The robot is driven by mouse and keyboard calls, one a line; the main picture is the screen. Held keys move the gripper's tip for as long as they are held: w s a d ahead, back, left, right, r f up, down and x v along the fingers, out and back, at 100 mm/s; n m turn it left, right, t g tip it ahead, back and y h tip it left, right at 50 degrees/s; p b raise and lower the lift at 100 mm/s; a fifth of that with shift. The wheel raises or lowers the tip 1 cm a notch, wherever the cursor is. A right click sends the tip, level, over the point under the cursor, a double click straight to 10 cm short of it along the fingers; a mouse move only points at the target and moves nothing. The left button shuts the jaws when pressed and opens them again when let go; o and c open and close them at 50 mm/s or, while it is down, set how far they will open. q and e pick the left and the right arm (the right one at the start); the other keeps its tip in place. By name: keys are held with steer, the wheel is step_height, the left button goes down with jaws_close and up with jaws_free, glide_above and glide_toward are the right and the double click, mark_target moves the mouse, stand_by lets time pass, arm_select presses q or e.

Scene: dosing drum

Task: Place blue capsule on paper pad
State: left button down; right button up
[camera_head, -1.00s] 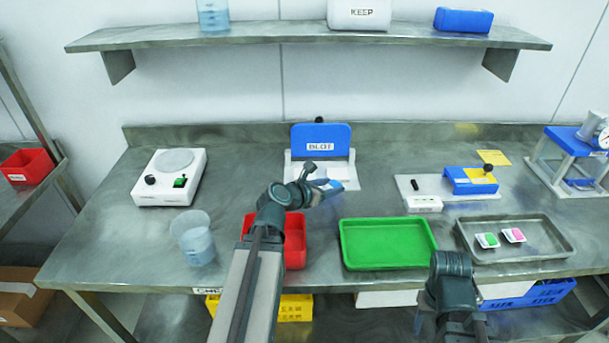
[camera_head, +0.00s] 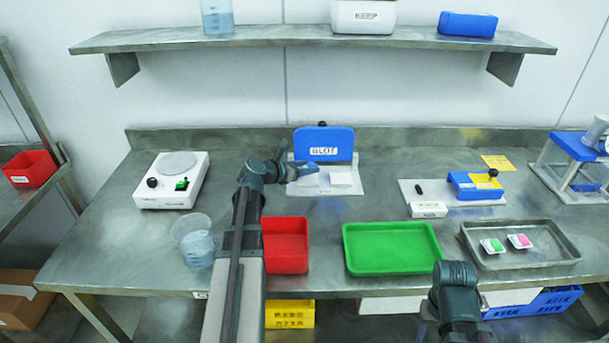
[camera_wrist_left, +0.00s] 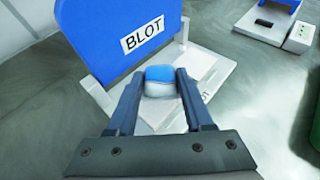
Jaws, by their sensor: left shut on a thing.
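My left gripper (camera_head: 305,167) is at the blue BLOT stand (camera_head: 324,140) at the back middle of the table. In the left wrist view its two fingers (camera_wrist_left: 160,88) are shut on the capsule (camera_wrist_left: 160,74), which has a blue top and a pale lower part. The capsule is over the stand's white base; whether it touches a surface there, I cannot tell. A white paper pad (camera_head: 345,178) lies on the base, right of the fingertips. Another white patch is just below the fingers, partly hidden. Only links of my right arm show at the bottom right.
A red bin (camera_head: 285,246) and a green tray (camera_head: 390,248) stand at the front. A beaker (camera_head: 194,242) and a white scale-like device (camera_head: 170,181) are at the left. A metal tray (camera_head: 525,262) with two small packs is at the right. A shelf (camera_head: 310,42) hangs above.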

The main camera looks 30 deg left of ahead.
mark_target(304, 180)
arm_select(q)
steer(key=shift+w+a, duration=0.25)
steer(key=shift+a, duration=0.05)
steer(key=f+b, duration=0.3)
steer(key=shift+a+f+b, duration=0.2)
steer(key=shift+f+b, duration=0.1)
steer(key=shift+f, duration=0.2)
steer(key=shift+c, duration=1.4)
jaws_free()
steer(key=shift+r, duration=0.1)
steer(key=shift+r, duration=0.1)
steer(key=shift+s+r, duration=0.15)
steer(key=shift+r, duration=0.05)
steer(key=p+v, duration=0.4)
steer(key=v, duration=0.6)
steer(key=shift+s+a, duration=0.15)
steer(key=shift+s, duration=0.1)
steer(key=shift+s+a+r+p, duration=0.1)
steer(key=shift+s+p, duration=0.2)
steer(key=shift+s, duration=0.2)
